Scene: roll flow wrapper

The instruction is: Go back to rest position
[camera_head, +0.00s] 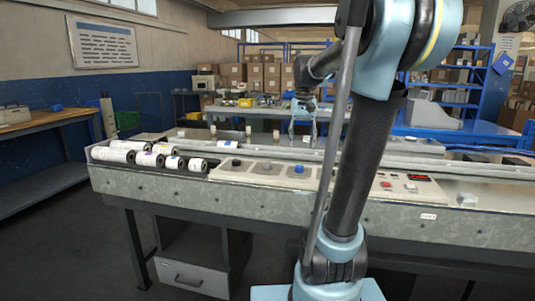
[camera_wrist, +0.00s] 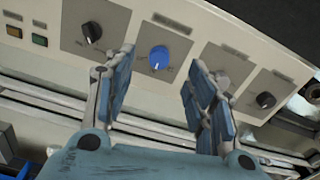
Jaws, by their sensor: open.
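My gripper (camera_head: 302,138) hangs above the flow wrapper (camera_head: 240,200) in the head view, pointing down. In the wrist view my gripper (camera_wrist: 160,60) is open and empty, its two light-blue fingers well apart. A blue knob (camera_wrist: 159,57) on the control panel shows between the fingertips, with nothing gripping it. The same blue knob (camera_head: 299,169) shows below the gripper in the head view. Whether a finger touches the panel cannot be told.
Black knobs (camera_wrist: 91,32) (camera_wrist: 265,100) sit on the panel on both sides. Several white rolls (camera_head: 150,159) lie at the machine's left end. A red display (camera_head: 419,178) is at the right. A wooden bench (camera_head: 40,123) stands far left; blue shelves are behind.

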